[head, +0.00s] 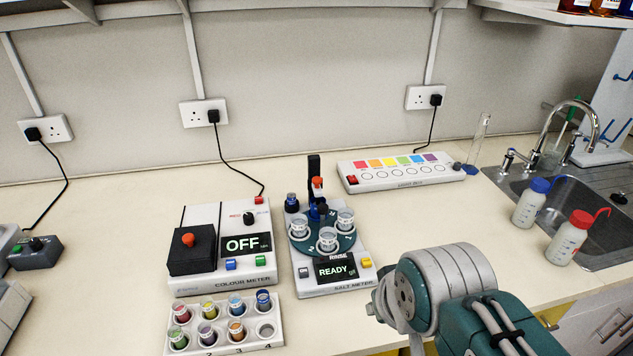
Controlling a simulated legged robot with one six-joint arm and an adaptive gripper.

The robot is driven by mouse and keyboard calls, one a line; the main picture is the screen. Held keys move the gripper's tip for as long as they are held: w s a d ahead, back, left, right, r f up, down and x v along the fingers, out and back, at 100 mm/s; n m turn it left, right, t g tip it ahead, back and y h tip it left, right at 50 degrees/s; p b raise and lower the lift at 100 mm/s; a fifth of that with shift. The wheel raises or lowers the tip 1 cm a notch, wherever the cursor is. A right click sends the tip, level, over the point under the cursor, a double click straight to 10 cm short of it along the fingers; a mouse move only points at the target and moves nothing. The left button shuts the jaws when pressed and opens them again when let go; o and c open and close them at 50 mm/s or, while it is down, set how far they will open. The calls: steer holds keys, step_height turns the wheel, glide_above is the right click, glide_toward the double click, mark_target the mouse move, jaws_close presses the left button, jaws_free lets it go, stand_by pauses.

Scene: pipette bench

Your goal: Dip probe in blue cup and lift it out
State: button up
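The salt meter (336,284) stands mid-bench with its display reading READY under the word RINSE. Its teal round plate (312,245) carries several clear cups, including one at the front (327,240). A black post (314,170) rises behind the plate. A red-orange-topped piece (317,186), which may be the probe, is on the post above a blue part (318,211). Its lower end is too small to make out. I cannot tell which cup on the plate is the blue cup. My arm is at the lower right, but my gripper's fingers do not show.
A colour meter (223,279) reading OFF stands left of the salt meter. A white rack (277,340) of coloured vials lies in front. A colour strip box (402,184) is behind. Wash bottles (570,240) and a sink (600,222) are at right. Bare bench lies between.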

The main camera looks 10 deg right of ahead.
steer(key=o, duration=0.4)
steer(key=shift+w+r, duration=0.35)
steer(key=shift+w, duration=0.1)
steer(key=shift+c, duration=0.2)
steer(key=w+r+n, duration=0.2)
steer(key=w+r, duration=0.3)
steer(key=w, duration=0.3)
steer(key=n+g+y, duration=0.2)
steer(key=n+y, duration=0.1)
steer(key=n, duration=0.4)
glide_above(318, 178)
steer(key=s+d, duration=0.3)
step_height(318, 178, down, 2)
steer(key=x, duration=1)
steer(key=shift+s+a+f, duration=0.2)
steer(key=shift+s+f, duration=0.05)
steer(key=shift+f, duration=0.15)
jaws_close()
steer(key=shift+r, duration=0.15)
